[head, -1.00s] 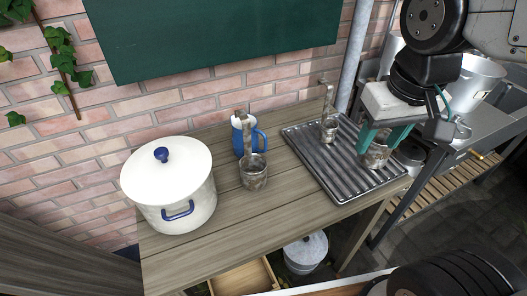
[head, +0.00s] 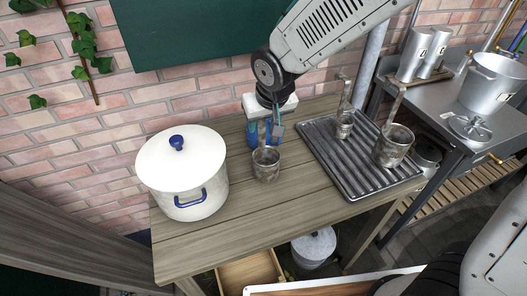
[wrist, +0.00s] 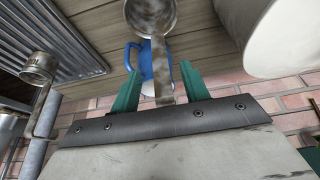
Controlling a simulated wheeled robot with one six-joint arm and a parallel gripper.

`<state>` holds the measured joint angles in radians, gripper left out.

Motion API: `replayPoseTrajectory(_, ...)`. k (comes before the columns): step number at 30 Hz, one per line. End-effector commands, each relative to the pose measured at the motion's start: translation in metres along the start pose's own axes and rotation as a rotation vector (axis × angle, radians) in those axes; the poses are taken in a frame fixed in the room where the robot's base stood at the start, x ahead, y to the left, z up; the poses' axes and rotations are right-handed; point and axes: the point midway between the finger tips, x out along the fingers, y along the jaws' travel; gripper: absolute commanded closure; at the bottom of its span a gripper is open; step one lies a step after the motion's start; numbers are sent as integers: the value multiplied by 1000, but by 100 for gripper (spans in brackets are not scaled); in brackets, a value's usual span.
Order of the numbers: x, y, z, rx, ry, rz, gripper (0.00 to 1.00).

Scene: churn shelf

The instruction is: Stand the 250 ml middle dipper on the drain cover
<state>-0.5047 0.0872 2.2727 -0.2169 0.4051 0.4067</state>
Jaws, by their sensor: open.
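The middle dipper (head: 266,165), a worn grey metal cup with an upright handle, stands on the wooden table left of the drain cover (head: 335,168). My gripper (head: 268,133) is at its handle. In the wrist view my gripper (wrist: 158,78) is open, and the dipper's handle (wrist: 163,82) lies between its teal fingers with gaps at the sides. The ribbed dark drain cover carries a smaller dipper (head: 344,126) at its back and a larger dipper (head: 393,148) at its right. The strip of drain cover left of and in front of them is bare.
A white lidded pot (head: 186,188) stands to the left. The brick wall (head: 110,125) is close behind the table. The table front is clear.

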Motion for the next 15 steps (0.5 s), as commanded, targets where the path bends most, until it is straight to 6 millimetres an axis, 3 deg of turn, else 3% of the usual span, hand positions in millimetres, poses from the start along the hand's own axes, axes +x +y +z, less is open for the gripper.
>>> replayPoseTrajectory(6, 33, 0, -1, 0, -4, 1, 55)
replayPoseTrajectory(15, 41, 0, -2, 1, -1, 1, 55)
